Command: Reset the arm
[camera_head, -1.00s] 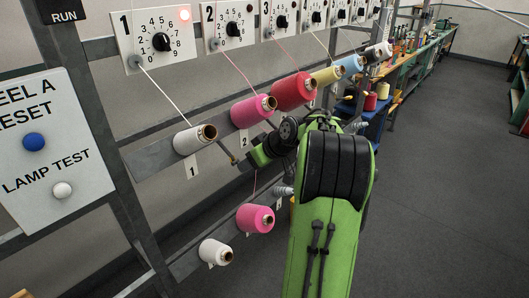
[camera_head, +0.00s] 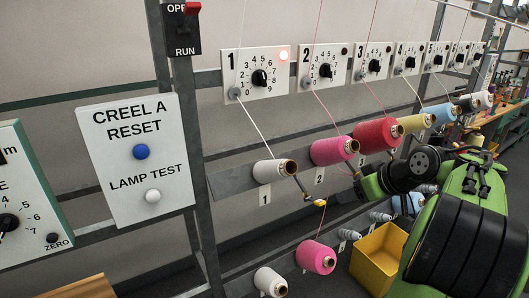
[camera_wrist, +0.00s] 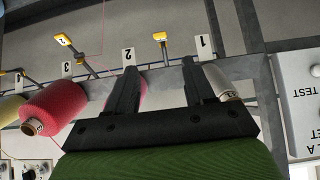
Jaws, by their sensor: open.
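My green and black arm (camera_head: 455,225) reaches in from the right in the head view, its end near the pink and red cones; the fingertips are not clear there. In the upside-down wrist view my gripper (camera_wrist: 158,72) shows two dark fingers spread apart with nothing held between them. The white cone (camera_wrist: 225,82) is beside one finger. The pink cone is partly hidden behind the other finger. The red cone (camera_wrist: 55,105) stands farther left. In the head view the row holds the white cone (camera_head: 275,170), pink cone (camera_head: 334,150) and red cone (camera_head: 378,135).
A panel with a blue button (camera_head: 141,152) and a white button (camera_head: 153,196) is at left. Numbered dials (camera_head: 260,78) line the frame above; dial 1's red lamp is lit. Spare white (camera_head: 270,281) and pink (camera_head: 315,257) cones sit below, near a yellow bin (camera_head: 376,262).

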